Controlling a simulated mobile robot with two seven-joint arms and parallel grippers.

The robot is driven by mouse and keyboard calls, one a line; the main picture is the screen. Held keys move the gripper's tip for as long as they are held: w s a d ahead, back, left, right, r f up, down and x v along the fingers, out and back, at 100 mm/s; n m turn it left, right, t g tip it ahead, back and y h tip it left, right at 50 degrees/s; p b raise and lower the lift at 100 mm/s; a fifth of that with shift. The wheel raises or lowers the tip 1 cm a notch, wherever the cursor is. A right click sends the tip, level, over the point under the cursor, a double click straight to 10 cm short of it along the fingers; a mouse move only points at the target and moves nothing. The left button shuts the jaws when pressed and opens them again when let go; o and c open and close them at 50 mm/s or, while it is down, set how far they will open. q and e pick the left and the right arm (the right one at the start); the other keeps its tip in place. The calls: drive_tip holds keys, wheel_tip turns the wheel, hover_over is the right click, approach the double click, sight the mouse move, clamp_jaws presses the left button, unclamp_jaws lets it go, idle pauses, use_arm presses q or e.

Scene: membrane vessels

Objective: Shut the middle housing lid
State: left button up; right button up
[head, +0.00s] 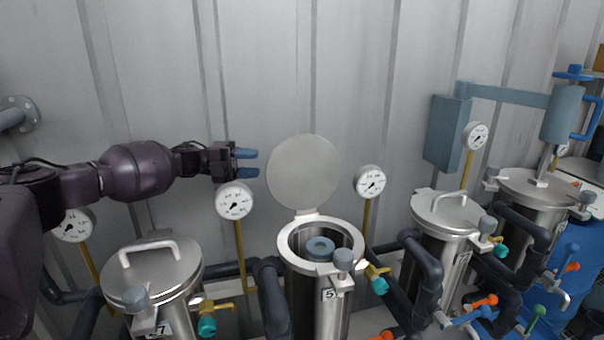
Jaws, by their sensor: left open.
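The middle housing (320,295) is a steel cylinder labelled 5 with its top open. Its round grey lid (303,172) stands upright on the hinge at the back of the rim. A blue-grey ring-shaped part (320,248) shows inside the opening. My left gripper (247,163) is open and empty, with its blue fingertips pointing right. In the picture it is just left of the raised lid, with a small gap between them. My right gripper is not in view.
A closed housing (152,276) labelled 7 stands at left, and another closed housing (445,213) at right. Gauges (234,200) (370,182) on yellow stems flank the open housing. A blue-grey swing arm (505,94) stands at right. Dark pipes run between housings before a corrugated wall.

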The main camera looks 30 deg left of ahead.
sight(293, 168)
use_arm(q)
drive_tip(key=x, duration=0.7)
drive_tip(key=f+x, duration=0.1)
drive_tip(key=x, duration=0.2)
drive_tip(key=shift+w+d+b, duration=0.2)
drive_tip(key=shift+w+b, duration=0.1)
drive_tip(key=shift+b, duration=0.05)
drive_tip(key=shift+c, duration=0.3)
clamp_jaws()
